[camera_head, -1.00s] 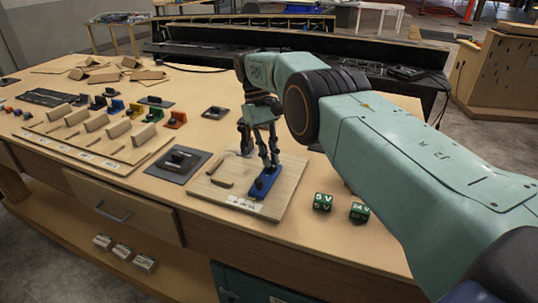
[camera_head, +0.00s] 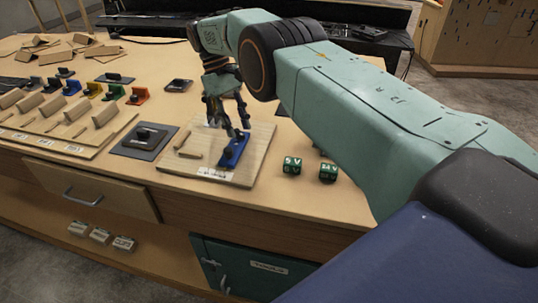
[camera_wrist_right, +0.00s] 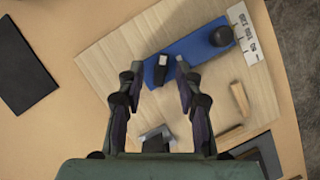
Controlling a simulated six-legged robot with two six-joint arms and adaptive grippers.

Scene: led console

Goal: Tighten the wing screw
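A blue plate (camera_head: 235,149) with a round black knob lies on a wooden board (camera_head: 256,150) near the table's front edge. In the right wrist view the blue plate (camera_wrist_right: 195,46) carries the black knob (camera_wrist_right: 222,36) at one end and a small upright wing-like piece (camera_wrist_right: 160,69), likely the wing screw, at the other. My right gripper (camera_head: 228,126) is over the plate, pointing down. In the wrist view its fingers (camera_wrist_right: 159,72) are apart, one on each side of the wing-like piece; contact cannot be told. My left gripper is not in view.
Two green cubes (camera_head: 292,166) (camera_head: 328,172) lie right of the board. A dark square plate with a knob (camera_head: 143,140) lies to its left. Wooden strips (camera_head: 187,140) lie on the board. A larger board with several wooden blocks (camera_head: 66,130) stands further left.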

